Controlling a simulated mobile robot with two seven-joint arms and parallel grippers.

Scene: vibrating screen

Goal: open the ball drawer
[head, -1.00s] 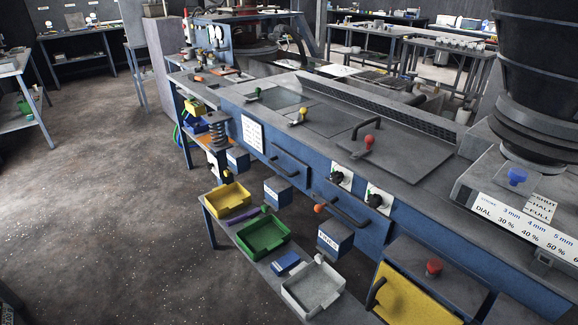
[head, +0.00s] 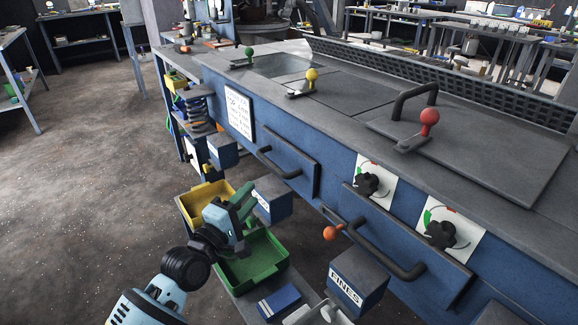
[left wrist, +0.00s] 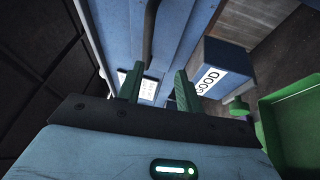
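Two drawer-like fronts with dark bar handles show on the blue side of the machine in the head view; I cannot tell which is the ball drawer. The left front (head: 305,171) has a handle (head: 278,164). The larger right front (head: 436,276) has a handle (head: 385,249). Both look shut. My left gripper (head: 246,206) is in front of and below the left front, above the green tray. In the left wrist view its green fingers (left wrist: 158,88) are apart and empty, with a dark bar (left wrist: 150,32) beyond them, apart from them. My right gripper is out of view.
Labelled blue boxes stick out below: one marked FINES (head: 357,283) and one marked GOOD (left wrist: 210,78). A green tray (head: 282,268) and a yellow tray (head: 190,212) stand underneath. An orange knob (head: 332,232) sticks out near the right handle. Floor at left is clear.

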